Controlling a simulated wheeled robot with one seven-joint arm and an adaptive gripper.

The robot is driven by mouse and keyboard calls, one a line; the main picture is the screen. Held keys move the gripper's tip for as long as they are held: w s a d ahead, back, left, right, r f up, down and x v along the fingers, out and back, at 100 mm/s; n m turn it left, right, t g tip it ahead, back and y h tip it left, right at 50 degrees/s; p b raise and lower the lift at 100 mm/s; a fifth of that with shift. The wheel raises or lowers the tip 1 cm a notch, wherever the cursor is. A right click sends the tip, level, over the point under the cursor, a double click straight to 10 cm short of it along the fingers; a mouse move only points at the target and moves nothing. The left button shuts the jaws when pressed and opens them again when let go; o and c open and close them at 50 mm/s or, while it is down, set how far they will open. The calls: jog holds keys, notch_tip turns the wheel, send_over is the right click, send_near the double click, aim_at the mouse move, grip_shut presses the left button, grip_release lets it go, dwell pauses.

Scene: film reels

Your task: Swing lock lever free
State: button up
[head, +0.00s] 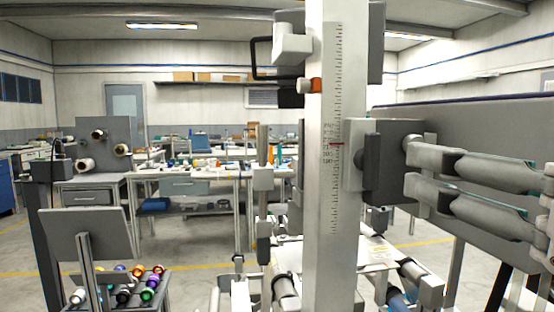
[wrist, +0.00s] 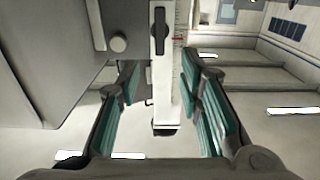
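The lock lever (head: 368,162) looks like a dark upright handle on a grey block (head: 390,138) beside the scaled column (head: 322,200). In the wrist view, a dark elongated lever (wrist: 158,28) stands upright on a pale plate at the top centre. My gripper (head: 411,168) reaches in from the right in the head view, its fingers spread one above the other. In the wrist view, my gripper (wrist: 160,65) is open, with teal pads on both sides of an empty gap. The lever lies beyond the fingertips, and I see no contact.
A round grey knob (wrist: 118,42) sits just left of the lever in the wrist view. A large grey panel (head: 480,125) stands behind my fingers. A tray (head: 150,290) with coloured reels stands at lower left.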

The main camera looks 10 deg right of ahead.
aim_at(376, 154)
jog(key=w+b, duration=0.1)
jog(key=w, duration=1.1)
jog(key=shift+b, duration=0.3)
grip_shut()
